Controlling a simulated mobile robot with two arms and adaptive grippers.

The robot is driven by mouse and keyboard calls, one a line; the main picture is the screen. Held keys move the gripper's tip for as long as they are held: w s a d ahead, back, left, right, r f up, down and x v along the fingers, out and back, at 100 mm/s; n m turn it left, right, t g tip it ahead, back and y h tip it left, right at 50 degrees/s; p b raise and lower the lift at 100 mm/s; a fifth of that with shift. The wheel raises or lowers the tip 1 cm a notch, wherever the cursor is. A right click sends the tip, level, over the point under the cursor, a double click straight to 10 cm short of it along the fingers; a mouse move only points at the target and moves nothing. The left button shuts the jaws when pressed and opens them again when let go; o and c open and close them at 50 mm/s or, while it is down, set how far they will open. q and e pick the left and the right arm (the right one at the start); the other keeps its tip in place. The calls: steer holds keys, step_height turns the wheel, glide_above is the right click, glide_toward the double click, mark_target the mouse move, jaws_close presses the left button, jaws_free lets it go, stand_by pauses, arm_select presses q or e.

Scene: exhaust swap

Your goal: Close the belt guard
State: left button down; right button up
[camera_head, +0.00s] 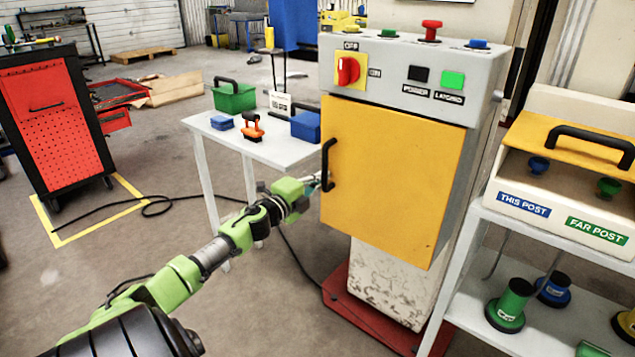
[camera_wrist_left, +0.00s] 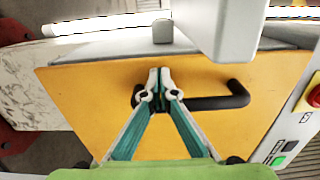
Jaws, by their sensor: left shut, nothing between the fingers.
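The yellow belt guard (camera_head: 390,180) is a door covering the front of the grey machine cabinet (camera_head: 480,150). It lies against the cabinet or very near it; I cannot tell if it is fully flush. Its black handle (camera_head: 326,165) stands upright at its left edge. My left gripper (camera_head: 321,183) is shut and empty at the lower part of the handle. In the left wrist view, the fingertips (camera_wrist_left: 159,80) are together in front of the yellow guard (camera_wrist_left: 70,95), beside one end of the handle (camera_wrist_left: 225,101). Contact is unclear. My right gripper is out of view.
A white table (camera_head: 270,150) with a green box (camera_head: 234,98) and blue boxes stands left of the cabinet. A shelf unit (camera_head: 560,235) stands close on the right. The cabinet's red base (camera_head: 365,318) juts out below. A cable lies on the floor at left.

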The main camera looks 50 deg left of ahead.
arm_select(q)
steer(key=shift+w+a+h, duration=0.15)
steer(key=shift+w+h, duration=0.15)
steer(key=shift+w, duration=0.25)
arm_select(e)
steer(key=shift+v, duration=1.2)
arm_select(q)
steer(key=shift+s, duration=0.1)
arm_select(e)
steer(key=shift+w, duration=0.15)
arm_select(q)
steer(key=s+d, duration=0.1)
steer(key=s, duration=1)
steer(key=shift+s+d, duration=0.3)
steer(key=shift+s, duration=0.1)
steer(key=shift+f, duration=0.15)
